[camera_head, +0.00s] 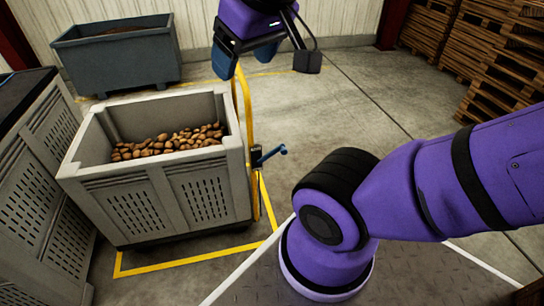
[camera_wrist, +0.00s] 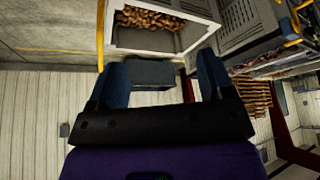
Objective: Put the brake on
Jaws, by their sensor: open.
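A small blue lever (camera_head: 272,154), which looks like the brake, sticks out to the right from a dark bracket on the yellow trolley frame (camera_head: 247,115). The frame stands at the right side of a grey crate (camera_head: 200,195) full of potatoes (camera_head: 170,142). My gripper (camera_head: 244,62) is open and empty, high in the head view, above and apart from the lever. Its blue fingers also show spread in the wrist view (camera_wrist: 163,75), with nothing between them near at hand. I cannot make out the lever in the wrist view.
A dark grey bin (camera_head: 118,60) stands by the back wall. A slatted grey crate (camera_head: 40,170) is at the left. Wooden pallets (camera_head: 505,70) are stacked at the right. Yellow lines (camera_head: 195,260) border the potato crate. The concrete floor right of the lever is clear.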

